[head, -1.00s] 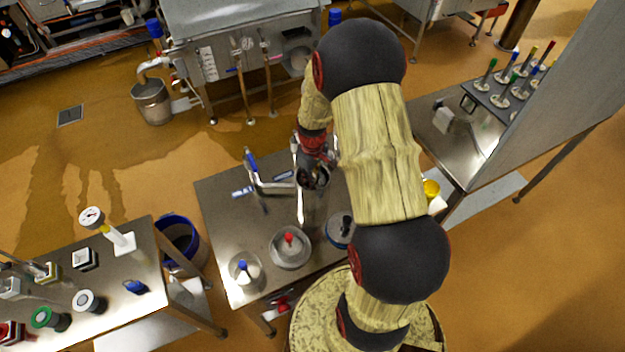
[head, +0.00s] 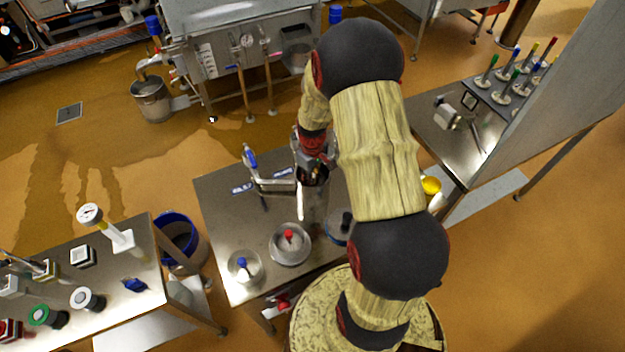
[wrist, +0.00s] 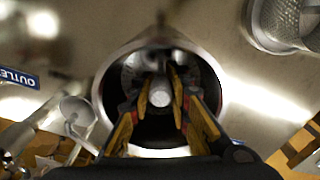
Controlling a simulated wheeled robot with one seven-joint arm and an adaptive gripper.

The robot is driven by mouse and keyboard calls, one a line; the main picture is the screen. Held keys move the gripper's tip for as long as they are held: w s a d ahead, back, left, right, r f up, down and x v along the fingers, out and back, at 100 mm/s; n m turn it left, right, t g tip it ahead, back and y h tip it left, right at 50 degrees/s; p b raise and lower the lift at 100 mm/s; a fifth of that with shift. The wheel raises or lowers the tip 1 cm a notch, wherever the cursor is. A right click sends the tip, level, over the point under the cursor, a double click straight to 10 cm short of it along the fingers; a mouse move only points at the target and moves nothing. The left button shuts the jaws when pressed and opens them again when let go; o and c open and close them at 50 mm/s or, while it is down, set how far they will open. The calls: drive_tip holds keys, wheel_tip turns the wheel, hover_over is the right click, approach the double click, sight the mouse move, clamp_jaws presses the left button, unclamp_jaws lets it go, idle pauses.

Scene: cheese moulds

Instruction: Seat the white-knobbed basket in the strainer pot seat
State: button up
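My gripper (head: 313,172) points down over a tall steel cylinder on the middle table in the head view. In the wrist view its two yellow-and-black fingers (wrist: 161,85) lie close along both sides of a round white knob (wrist: 160,96), which fits the gap between them; the gripper looks shut on it. The knob belongs to the white-knobbed basket, whose body is mostly hidden by the fingers and dark shadow. A round steel rim (wrist: 104,72) surrounds the fingers and knob. I cannot tell whether this rim is the basket's or the strainer pot seat's.
A red-knobbed vessel (head: 289,237), a blue-knobbed one (head: 242,265) and a black-knobbed one (head: 345,222) stand along the table's near side. A steel pipe fitting with a blue handle (head: 250,157) stands left of the gripper. A perforated metal vessel (wrist: 286,24) shows upper right in the wrist view.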

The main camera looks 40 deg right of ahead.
drive_tip(key=o, duration=0.4)
drive_tip(key=shift+r, duration=0.15)
wheel_tip(320, 180, up, 12)
drive_tip(key=shift+f, duration=0.15)
idle(0.4)
idle(0.9)
